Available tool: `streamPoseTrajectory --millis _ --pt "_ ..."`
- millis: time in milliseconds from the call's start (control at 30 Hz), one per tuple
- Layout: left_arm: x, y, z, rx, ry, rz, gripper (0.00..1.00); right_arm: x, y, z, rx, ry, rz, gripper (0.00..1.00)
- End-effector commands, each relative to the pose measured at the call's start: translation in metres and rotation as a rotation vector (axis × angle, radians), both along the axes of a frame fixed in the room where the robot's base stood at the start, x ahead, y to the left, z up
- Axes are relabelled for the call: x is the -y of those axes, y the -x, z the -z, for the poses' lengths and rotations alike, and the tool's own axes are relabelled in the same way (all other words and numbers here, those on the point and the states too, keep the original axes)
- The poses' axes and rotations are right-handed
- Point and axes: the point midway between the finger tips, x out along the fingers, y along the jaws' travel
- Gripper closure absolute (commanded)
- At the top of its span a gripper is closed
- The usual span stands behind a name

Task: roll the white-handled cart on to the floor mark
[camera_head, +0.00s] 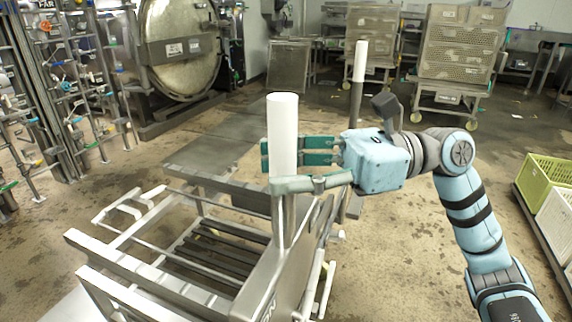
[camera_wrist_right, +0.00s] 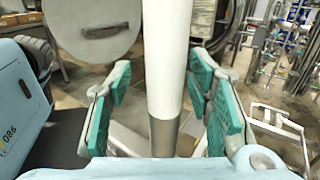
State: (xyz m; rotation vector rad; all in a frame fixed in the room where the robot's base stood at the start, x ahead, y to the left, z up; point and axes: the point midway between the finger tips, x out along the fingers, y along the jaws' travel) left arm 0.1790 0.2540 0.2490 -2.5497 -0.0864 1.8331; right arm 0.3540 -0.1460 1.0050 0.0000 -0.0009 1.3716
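The cart (camera_head: 155,262) is a low metal frame with a slatted deck, in the lower left and middle of the head view. Its upright handle (camera_head: 283,120) has a thick white sleeve on a metal post. My right gripper (camera_head: 283,166) reaches in from the right, with its green-padded fingers on either side of the handle. In the right wrist view the white handle (camera_wrist_right: 167,65) stands between the finger pads, with a gap on both sides, so the gripper is open around it. My left gripper is out of view. I cannot make out the floor mark with certainty.
A second white-topped post (camera_head: 360,62) stands behind my right gripper. The round autoclave door (camera_head: 181,45) is at the back left, beside pipework (camera_head: 65,90). Perforated carts (camera_head: 458,52) stand at the back. Crates (camera_head: 548,180) line the right edge. Floor between is open.

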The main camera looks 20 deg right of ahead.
Motion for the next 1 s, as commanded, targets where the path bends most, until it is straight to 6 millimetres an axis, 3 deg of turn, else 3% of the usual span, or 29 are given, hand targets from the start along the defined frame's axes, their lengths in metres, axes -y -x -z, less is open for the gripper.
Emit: streamPoseTrajectory --millis 167,433,600,1000 --pt "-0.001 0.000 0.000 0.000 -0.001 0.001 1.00 0.004 0.000 0.001 -0.001 0.002 0.001 0.53" --pt "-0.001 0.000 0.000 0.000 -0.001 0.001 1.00 0.053 0.009 0.001 -0.007 0.006 0.009 0.53" --pt "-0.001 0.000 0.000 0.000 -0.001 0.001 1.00 0.071 0.014 0.001 -0.005 0.004 0.003 0.53" --pt "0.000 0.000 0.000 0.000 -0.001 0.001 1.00 0.073 0.015 0.000 0.000 0.000 0.001 0.53"
